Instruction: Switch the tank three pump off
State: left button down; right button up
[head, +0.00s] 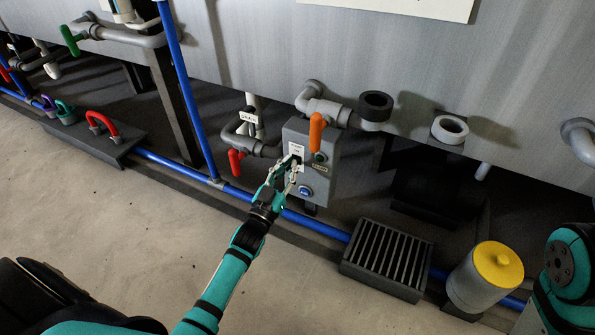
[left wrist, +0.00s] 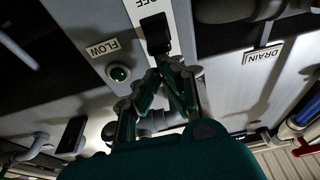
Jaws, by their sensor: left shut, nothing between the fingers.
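A grey pump control box (head: 327,150) stands below the tank wall in the middle of the head view. Its white switch plate carries a black switch (left wrist: 155,33), with "OFF" lettering beside it at the top edge of the left wrist view. My left gripper (head: 288,172) is shut and empty, its fingertips in front of the plate. In the left wrist view its tips lie just below the switch; whether they touch it I cannot tell. No tank number is readable. My right gripper is out of view.
An orange valve handle (head: 317,130) is close above the switch, and a red handle (head: 236,162) is to its left. A blue pipe (head: 320,226) runs along the floor. A slotted black rack (head: 387,258) and a yellow-topped canister (head: 484,276) stand at right.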

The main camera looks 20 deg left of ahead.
pick_arm(q)
jog(key=shift+s+f, duration=0.2)
jog(key=shift+f, duration=0.25)
jog(key=v, duration=1.2)
